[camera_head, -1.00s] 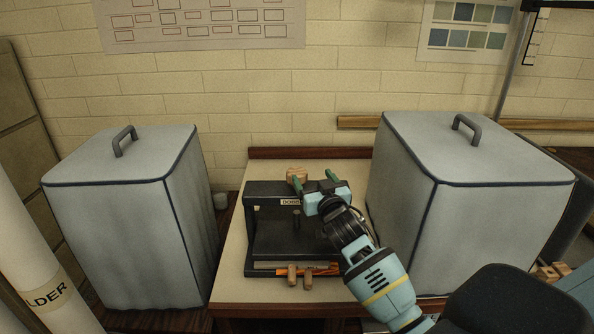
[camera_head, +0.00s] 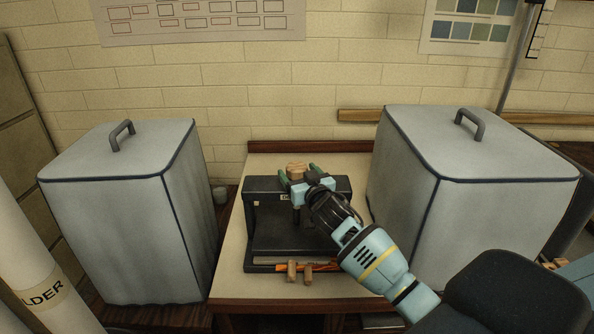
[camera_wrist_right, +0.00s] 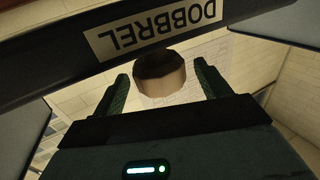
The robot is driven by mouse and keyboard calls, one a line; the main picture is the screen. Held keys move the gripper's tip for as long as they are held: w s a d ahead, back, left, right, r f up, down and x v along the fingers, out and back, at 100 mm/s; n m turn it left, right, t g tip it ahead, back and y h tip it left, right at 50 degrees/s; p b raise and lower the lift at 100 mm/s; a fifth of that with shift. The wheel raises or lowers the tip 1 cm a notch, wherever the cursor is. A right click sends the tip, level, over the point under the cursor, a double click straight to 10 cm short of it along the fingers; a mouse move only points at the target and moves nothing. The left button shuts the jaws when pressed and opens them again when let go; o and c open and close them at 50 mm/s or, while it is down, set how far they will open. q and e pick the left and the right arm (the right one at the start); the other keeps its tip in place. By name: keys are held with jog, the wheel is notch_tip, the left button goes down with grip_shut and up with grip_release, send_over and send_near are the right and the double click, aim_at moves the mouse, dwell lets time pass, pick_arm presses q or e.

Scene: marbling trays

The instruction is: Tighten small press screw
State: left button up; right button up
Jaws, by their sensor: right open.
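The small press is a black frame (camera_head: 262,222) standing on a table in the middle of the head view. Its screw has a light wooden knob (camera_head: 296,167) above the top bar. My right gripper (camera_head: 298,174) is open at the top of the press, with one green finger on each side of the knob. In the right wrist view the knob (camera_wrist_right: 160,76) sits between the two fingers, with gaps on both sides. The bar's label (camera_wrist_right: 155,28) reads DOBBREL upside down. My right arm hides part of the press. My left gripper is out of view.
Large grey covered boxes with handles stand left (camera_head: 120,220) and right (camera_head: 480,200) of the table (camera_head: 232,270). Orange-and-wood tools (camera_head: 292,270) lie at the press's front. A wooden rail (camera_head: 360,116) runs along the brick wall.

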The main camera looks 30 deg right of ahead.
jog(key=shift+w+d+r, duration=0.1)
jog(key=shift+w+d, duration=0.05)
jog(key=shift+w, duration=0.75)
jog(key=c, duration=1)
